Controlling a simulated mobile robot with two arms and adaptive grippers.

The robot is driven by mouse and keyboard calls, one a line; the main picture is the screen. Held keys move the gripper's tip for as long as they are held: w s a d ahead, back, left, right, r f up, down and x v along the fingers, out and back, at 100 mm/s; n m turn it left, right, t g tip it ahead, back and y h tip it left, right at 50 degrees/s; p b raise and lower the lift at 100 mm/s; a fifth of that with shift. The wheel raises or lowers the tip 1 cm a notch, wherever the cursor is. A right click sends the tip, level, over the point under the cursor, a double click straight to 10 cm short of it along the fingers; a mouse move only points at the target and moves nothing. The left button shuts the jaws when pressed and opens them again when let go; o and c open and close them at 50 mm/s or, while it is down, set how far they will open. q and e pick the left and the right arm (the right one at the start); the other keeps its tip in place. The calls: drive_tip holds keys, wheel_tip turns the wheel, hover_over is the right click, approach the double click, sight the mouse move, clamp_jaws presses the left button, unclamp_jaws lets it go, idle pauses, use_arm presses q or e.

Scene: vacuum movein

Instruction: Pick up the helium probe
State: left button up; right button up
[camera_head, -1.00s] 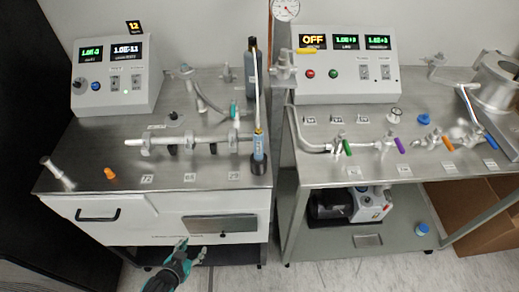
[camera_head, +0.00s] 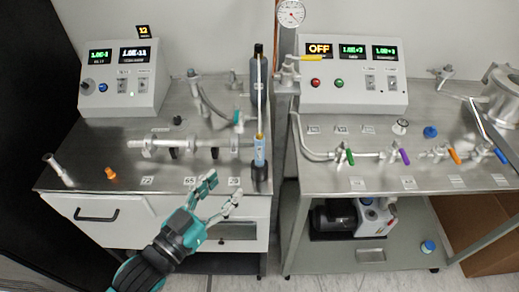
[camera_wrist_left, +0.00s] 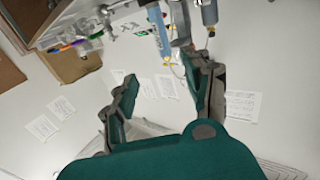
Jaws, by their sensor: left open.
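A light blue probe with a thin pale upper part (camera_head: 260,148) stands upright in a black holder (camera_head: 260,178) at the right front edge of the left steel bench. I take it to be the helium probe. It also shows in the left wrist view (camera_wrist_left: 160,38), above and between my open fingers. My left gripper (camera_head: 222,188) is open and empty, in front of the bench's front edge, to the left of the probe and apart from it. Its two fingers also show in the left wrist view (camera_wrist_left: 158,72). My right gripper is not in view.
A metal tube assembly (camera_head: 190,143) lies across the left bench, with an orange cap (camera_head: 110,173) to its left. Control boxes stand at the back of the left bench (camera_head: 125,80) and right bench (camera_head: 352,75). Pipework with coloured valve handles (camera_head: 395,157) crosses the right bench.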

sight(257, 148)
use_arm(q)
drive_tip(key=p+x, duration=0.2)
drive_tip(key=x, duration=0.8)
drive_tip(key=shift+w, duration=0.1)
drive_tip(key=p+x, duration=0.1)
drive_tip(key=x, duration=0.1)
drive_tip(key=p+x, duration=0.1)
drive_tip(key=x, duration=0.2)
drive_tip(key=shift+w+a, duration=0.1)
drive_tip(key=shift+a, duration=0.15)
drive_tip(key=shift+w+d+f, duration=0.1)
drive_tip(key=shift+w, duration=0.05)
drive_tip(key=shift+c, duration=0.6)
clamp_jaws()
